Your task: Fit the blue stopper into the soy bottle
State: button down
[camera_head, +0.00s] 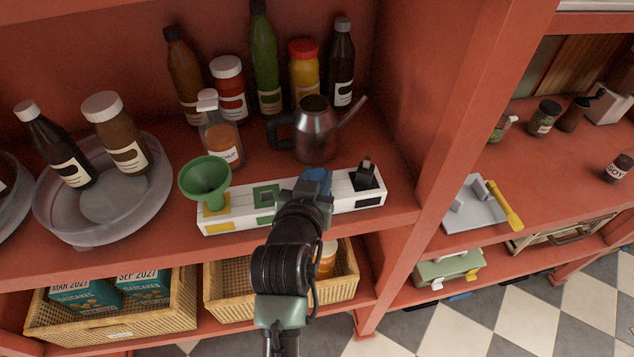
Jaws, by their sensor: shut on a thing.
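My gripper (313,188) is over the middle of a white rack (343,188) on the shelf, seen from behind. A blue piece, the blue stopper (318,175), shows at its tip, and the gripper is shut on it. My wrist hides the fingertips and the rack slot below, so I cannot tell whether the stopper is clear of the rack.
A green funnel (206,180) stands at the rack's left end, a black piece (366,170) at its right. A metal kettle (315,135) is close behind. A red upright (460,110) divides the shelves. A grey tray (470,214) lies left of the soy bottle.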

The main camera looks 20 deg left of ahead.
aim_at(317, 176)
jog(key=shift+r+p, duration=2.1)
jog(key=shift+r, duration=0.35)
jog(key=shift+f, duration=0.1)
